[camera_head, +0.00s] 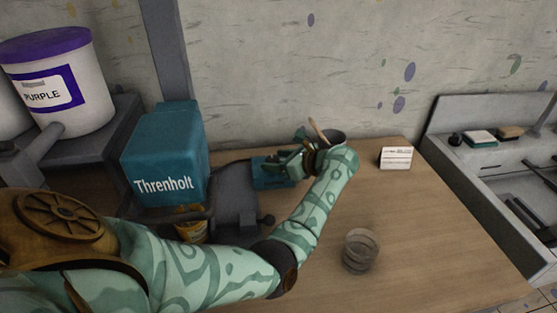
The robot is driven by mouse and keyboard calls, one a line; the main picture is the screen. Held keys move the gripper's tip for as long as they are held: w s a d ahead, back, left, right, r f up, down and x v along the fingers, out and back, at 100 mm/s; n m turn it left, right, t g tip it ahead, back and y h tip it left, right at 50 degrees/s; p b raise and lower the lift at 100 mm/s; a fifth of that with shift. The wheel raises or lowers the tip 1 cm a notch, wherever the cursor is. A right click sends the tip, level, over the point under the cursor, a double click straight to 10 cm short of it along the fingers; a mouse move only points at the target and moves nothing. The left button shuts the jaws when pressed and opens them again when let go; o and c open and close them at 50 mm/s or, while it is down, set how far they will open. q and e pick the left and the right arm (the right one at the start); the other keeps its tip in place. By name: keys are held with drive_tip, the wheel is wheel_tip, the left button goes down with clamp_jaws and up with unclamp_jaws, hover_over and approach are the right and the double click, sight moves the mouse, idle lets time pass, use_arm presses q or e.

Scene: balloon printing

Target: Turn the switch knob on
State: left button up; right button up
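A low teal box (268,175) sits on the table behind the grey machine base, with a dark cable running to its left side. It looks like the switch box, but I cannot make out a knob on it. My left gripper (293,162) is at the right end of this box, its fingers pointing left. The gripper and wrist hide that end. Whether the fingers touch the box or grip something is too small to tell. My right gripper is not in view.
A teal machine marked "Threnholt" (165,160) stands left, with a grey base (236,204). A dark cup (331,140) with sticks is behind my wrist. A clear glass (360,250) and a white card (396,158) stand right. A sink (480,160) is far right.

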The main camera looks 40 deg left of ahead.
use_arm(q)
drive_tip(key=c, duration=0.9)
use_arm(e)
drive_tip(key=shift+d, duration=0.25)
